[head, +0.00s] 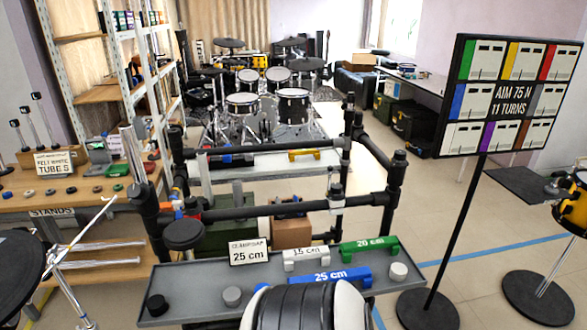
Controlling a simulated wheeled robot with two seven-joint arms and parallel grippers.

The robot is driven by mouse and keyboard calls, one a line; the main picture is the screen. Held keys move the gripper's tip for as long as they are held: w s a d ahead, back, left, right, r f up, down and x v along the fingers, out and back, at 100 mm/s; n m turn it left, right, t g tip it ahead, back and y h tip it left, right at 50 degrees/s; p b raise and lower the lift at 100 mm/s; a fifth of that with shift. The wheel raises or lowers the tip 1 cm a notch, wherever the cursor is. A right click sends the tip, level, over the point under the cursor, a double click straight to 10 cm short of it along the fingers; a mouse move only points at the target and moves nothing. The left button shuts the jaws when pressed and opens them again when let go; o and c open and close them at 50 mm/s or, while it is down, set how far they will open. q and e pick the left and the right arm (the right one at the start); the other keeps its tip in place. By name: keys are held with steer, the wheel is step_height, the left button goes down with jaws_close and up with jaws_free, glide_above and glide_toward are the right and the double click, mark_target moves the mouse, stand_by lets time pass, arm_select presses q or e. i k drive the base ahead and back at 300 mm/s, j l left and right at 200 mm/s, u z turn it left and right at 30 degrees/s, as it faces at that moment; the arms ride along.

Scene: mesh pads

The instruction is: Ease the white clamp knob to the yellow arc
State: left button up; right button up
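A pale, nearly white round knob (398,271) sits at the right end of the grey tray (190,278). A grey knob (232,296) and a black knob (157,305) stand toward the tray's left end. I cannot tell which is the clamp knob, and I see no clear yellow arc. A yellow handle-shaped piece (303,154) lies on the farther shelf of the black pipe rack. A card (249,252) on the tray reads "CLAMP GAP 25 cm".
White 15 cm (306,258), green 20 cm (369,248) and blue 25 cm (329,279) pieces lie on the tray. Black pipe rack (265,212) rises behind it. A sign (507,95) reads "AIM 75 N 11 TURNS".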

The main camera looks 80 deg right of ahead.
mark_target(336, 188)
steer(key=z, duration=2.25)
